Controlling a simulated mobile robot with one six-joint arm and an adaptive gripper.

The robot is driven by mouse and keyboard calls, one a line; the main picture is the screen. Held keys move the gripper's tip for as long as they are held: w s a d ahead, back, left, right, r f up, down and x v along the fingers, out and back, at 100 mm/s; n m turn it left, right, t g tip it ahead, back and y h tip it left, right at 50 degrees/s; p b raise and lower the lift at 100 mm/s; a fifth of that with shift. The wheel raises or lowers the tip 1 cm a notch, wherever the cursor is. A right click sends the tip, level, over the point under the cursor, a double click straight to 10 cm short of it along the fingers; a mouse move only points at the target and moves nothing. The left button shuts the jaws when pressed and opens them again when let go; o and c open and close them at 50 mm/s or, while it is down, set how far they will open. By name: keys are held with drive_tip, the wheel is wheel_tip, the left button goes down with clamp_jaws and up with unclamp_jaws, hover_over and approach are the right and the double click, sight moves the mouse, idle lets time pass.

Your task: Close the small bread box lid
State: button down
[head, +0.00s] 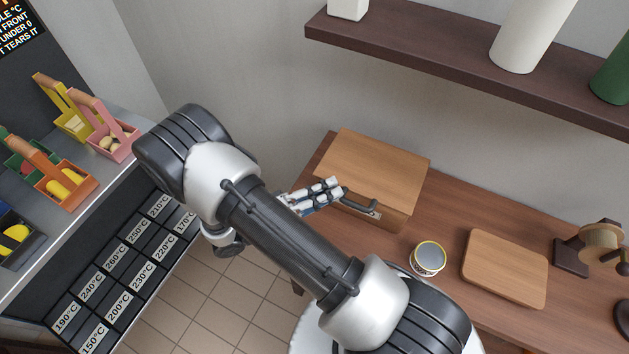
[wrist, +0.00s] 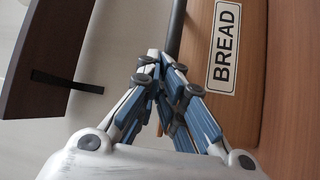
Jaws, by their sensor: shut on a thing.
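The wooden bread box (head: 375,165) stands at the back left of the brown counter. Its flat top shows in the head view, and no open gap is visible, though part of the front is hidden by my gripper. A dark bar handle (head: 358,202) is on the front, near a small white label. In the wrist view the handle (wrist: 176,30) runs beside the "BREAD" label (wrist: 224,48). My gripper (head: 334,184) is at the left end of the handle, and its fingers (wrist: 163,60) are closed together on it. The exact contact is partly hidden by the fingers.
A round tin (head: 428,258), a cutting board (head: 505,268) and a wooden-topped stand (head: 601,242) are on the counter (head: 455,220) to the right. A dark shelf (head: 430,45) is on the wall above. Carriers (head: 105,125) stand on the left rack.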

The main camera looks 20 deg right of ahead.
drive_tip(key=shift+s+d+f, duration=0.1)
drive_tip(key=shift+s+f, duration=0.05)
drive_tip(key=shift+s, duration=0.1)
